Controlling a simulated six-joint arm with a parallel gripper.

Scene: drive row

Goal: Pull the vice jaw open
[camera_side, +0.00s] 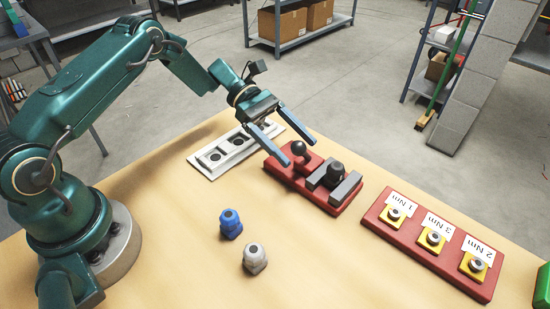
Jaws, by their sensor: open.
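The vice is a red base (330,204) with grey jaws and stands in the middle of the table. A dark, round-topped piece (335,175) sits between the near right grey jaw (346,188) and the other grey jaw (317,174). A black ball knob (298,148) stands at the vice's far left end. My gripper (298,151) is open, and its two long fingers point down towards the vice. In this view the knob shows between the fingertips. I cannot tell whether the fingers are level with the knob or above it, or touch it.
A white tray with round sockets (211,170) lies behind the vice. A blue piece (231,224) and a grey piece (255,258) stand in front. A red board (409,240) with labelled yellow stations is at right. A green object (543,288) is at the right edge.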

